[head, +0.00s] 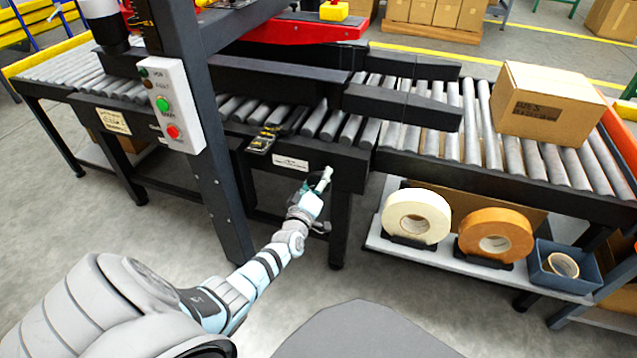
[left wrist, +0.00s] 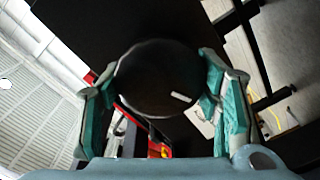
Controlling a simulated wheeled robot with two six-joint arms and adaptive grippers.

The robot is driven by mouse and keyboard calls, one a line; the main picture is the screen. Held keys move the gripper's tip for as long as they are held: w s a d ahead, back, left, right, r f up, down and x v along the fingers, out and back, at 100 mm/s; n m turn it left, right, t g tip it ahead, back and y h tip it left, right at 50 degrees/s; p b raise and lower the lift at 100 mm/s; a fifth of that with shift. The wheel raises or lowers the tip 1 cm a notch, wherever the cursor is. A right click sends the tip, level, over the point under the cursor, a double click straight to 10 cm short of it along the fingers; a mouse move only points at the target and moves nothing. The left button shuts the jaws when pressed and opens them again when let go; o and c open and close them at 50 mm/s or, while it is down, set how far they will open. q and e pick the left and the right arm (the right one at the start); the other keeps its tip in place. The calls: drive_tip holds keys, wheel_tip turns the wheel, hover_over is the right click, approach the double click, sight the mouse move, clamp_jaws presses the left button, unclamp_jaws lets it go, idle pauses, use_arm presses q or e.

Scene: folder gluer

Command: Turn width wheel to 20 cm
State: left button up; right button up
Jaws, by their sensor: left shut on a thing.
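The width wheel is a dark round disc (left wrist: 158,75) in the left wrist view, with a short white mark low on its right side. My left gripper (head: 322,184) is at the front of the conveyor frame, below its white label. In the left wrist view the two teal fingers of my left gripper (left wrist: 160,90) stand on either side of the wheel and are shut on it. In the head view my gripper and the frame mostly hide the wheel. A black and yellow scale (head: 262,140) sits on the frame edge; its reading is too small to tell.
A post with a green and red button box (head: 172,105) stands left of my arm. A carton (head: 547,103) rests on the rollers at the right. Tape rolls (head: 416,216) and a blue bin (head: 562,268) sit on the lower shelf. Floor below the frame is open.

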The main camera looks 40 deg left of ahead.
use_arm(q)
drive_tip(key=n, duration=0.3)
drive_tip(key=shift+f+b, duration=0.15)
drive_tip(key=shift+b, duration=0.25)
drive_tip(key=shift+n+b, duration=0.35)
drive_tip(key=shift+n, duration=1.25)
use_arm(e)
drive_tip(key=shift+w+a+r, duration=0.15)
drive_tip(key=shift+w+r, duration=0.05)
drive_tip(key=shift+r, duration=0.6)
drive_tip(key=shift+w+a+r, duration=0.15)
drive_tip(key=shift+w+r, duration=0.05)
drive_tip(key=shift+r, duration=0.55)
use_arm(q)
drive_tip(key=o, duration=1.2)
drive_tip(key=shift+s, duration=0.1)
drive_tip(key=v, duration=1.2)
